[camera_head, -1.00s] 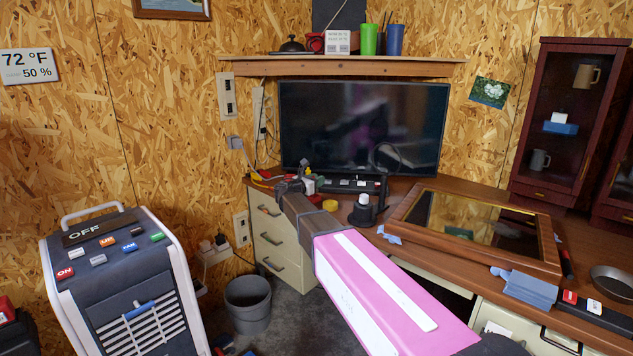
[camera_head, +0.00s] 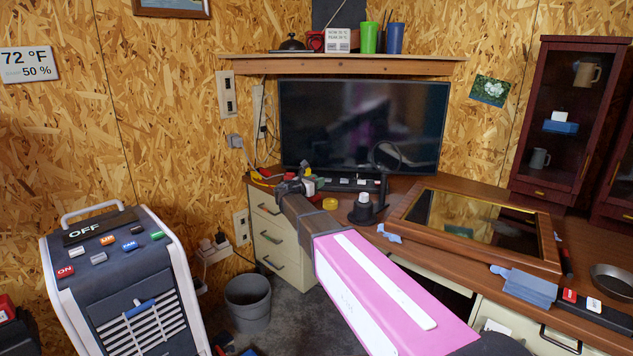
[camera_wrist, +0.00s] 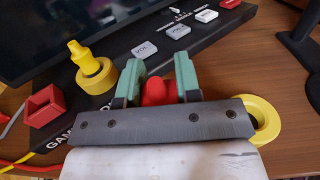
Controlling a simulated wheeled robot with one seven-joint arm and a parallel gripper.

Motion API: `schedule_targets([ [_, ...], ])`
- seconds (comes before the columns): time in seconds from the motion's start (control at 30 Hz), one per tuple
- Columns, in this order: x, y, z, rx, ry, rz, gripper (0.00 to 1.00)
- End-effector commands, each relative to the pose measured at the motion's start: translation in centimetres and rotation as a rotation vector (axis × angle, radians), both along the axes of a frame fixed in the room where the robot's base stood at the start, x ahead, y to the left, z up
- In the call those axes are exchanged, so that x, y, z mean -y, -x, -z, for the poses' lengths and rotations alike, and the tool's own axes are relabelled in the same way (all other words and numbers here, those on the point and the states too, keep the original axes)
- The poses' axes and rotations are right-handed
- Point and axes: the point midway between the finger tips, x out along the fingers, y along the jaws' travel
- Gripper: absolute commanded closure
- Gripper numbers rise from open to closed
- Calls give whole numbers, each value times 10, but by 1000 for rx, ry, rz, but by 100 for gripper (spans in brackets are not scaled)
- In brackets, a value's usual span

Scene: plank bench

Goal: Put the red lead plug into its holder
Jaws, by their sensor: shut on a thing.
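My gripper (camera_wrist: 159,90) is shut on the red lead plug (camera_wrist: 158,93), which shows as a rounded red piece between the green finger pads in the wrist view. The plug's lower part is hidden behind the grey gripper body. A square, hollow red holder (camera_wrist: 42,105) stands at the left in the wrist view, apart from the plug, and its opening looks empty. In the head view my gripper (camera_head: 304,184) is over the desk's left part, in front of the monitor; the plug cannot be made out clearly there.
A yellow plug (camera_wrist: 82,54) sits in a round yellow holder (camera_wrist: 97,78) beside the red one. A yellow ring (camera_wrist: 265,116) lies at right. A black console (camera_wrist: 134,63) with buttons lies below the monitor (camera_head: 362,125). Red and yellow cables (camera_wrist: 22,163) run at left.

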Motion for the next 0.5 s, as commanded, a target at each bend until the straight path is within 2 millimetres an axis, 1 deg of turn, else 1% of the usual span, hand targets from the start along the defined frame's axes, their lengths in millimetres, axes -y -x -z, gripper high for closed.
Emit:
schedule_targets([
  [0.5,0,0,12,0,0,0,91],
])
